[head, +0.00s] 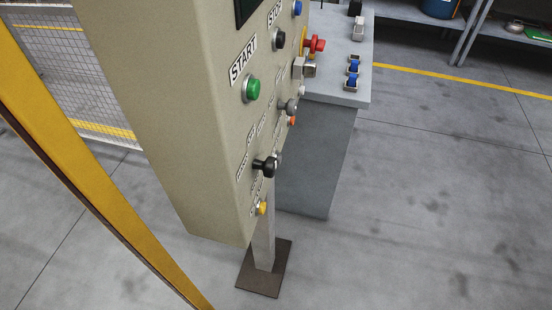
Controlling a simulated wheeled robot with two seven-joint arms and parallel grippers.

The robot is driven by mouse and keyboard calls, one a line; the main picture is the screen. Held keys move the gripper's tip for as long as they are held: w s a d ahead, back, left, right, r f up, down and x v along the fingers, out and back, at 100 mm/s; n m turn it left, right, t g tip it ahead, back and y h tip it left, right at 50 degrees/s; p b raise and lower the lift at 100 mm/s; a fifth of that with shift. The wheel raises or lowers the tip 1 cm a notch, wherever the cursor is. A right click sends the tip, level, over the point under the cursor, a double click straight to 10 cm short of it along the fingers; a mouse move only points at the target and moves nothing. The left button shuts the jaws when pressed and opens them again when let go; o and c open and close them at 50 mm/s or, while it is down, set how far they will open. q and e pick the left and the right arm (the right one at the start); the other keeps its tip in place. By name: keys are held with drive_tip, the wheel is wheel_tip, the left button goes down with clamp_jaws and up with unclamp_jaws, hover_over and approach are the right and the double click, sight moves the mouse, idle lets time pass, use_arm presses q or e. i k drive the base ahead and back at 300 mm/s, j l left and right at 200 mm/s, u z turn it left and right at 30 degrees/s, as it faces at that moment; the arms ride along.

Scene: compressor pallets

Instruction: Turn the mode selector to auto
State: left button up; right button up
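A beige control panel (165,110) fills the middle of the head view, seen from a steep side angle. A black selector knob (266,166) sits low on its face, with small labels around it that I cannot read. A second, grey knob (289,107) sits further along the face. I cannot tell which of the two is the mode selector, nor where either points. A green button (252,89) under a START label is above the black knob. Neither of my grippers is in view.
A red mushroom button (316,45) and a yellow button (263,208) stick out from the panel. A post on a dark base plate (264,268) stands below it. A yellow beam (90,170) crosses the left. A grey bench (338,88) stands behind; floor at right is clear.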

sight(268, 167)
drive_tip(key=i+l, duration=0.2)
drive_tip(key=l, duration=0.3)
drive_tip(key=i+l, duration=0.15)
drive_tip(key=l, duration=0.35)
drive_tip(key=i+l, duration=0.2)
drive_tip(key=l, duration=0.3)
drive_tip(key=i+l, duration=0.15)
drive_tip(key=l, duration=0.35)
drive_tip(key=i+l, duration=0.2)
drive_tip(key=l, duration=0.3)
drive_tip(key=i+l, duration=0.15)
drive_tip(key=l, duration=0.35)
drive_tip(key=i+l, duration=0.2)
drive_tip(key=l, duration=0.3)
drive_tip(key=i+l, duration=0.2)
drive_tip(key=l, duration=0.25)
drive_tip(key=l+u, duration=0.15)
drive_tip(key=u, duration=1.9)
